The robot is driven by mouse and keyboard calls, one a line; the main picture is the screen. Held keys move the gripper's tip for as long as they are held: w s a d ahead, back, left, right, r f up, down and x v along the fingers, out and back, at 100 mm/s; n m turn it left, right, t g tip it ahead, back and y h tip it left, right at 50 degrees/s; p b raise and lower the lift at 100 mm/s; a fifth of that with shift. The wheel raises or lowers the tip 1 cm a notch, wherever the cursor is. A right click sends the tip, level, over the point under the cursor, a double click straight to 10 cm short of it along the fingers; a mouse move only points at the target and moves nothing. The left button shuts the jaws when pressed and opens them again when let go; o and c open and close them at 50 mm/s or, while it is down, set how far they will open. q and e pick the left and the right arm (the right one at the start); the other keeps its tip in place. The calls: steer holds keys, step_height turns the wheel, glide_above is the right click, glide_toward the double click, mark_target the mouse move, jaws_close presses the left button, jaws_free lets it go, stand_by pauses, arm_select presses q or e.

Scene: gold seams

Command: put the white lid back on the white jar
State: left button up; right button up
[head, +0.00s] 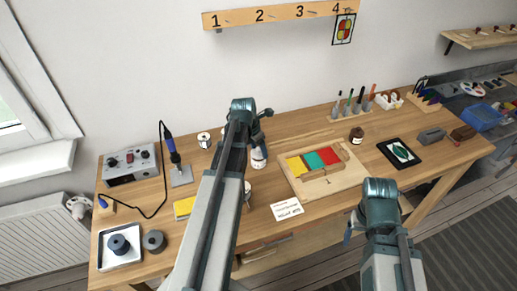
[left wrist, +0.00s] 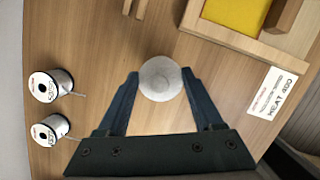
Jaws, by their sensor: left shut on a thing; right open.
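My left gripper (head: 257,138) is over the back-middle of the bench. In the left wrist view its two dark fingers (left wrist: 162,90) are shut on a round white lid (left wrist: 160,77) with a small knob. In the head view a small white jar (head: 259,159) with a label stands right below this gripper. The lid is hard to separate from the jar there, so I cannot tell whether they touch. In the left wrist view the jar is hidden behind the lid. My right gripper (head: 349,234) is partly hidden by its arm, open and empty, near the bench's front edge.
A wooden board (head: 350,178) with coloured blocks lies right of the jar, and a "HEAT 400" card (head: 286,209) in front. Two spools (left wrist: 51,86) (left wrist: 49,131) stand behind. Another small container (head: 247,187) is partly covered by my left arm. A soldering station (head: 130,165) is at left.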

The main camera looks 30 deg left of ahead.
arm_select(q)
steer(key=shift+f+b, duration=0.65)
stand_by(1.0)
steer(key=o, duration=1.4)
steer(key=shift+c, duration=0.2)
steer(key=shift+r+p, duration=3.5)
steer(key=shift+p, duration=0.05)
steer(key=shift+f, duration=0.1)
step_height(320, 180, down, 7)
steer(key=b, duration=0.7)
steer(key=shift+r, duration=0.25)
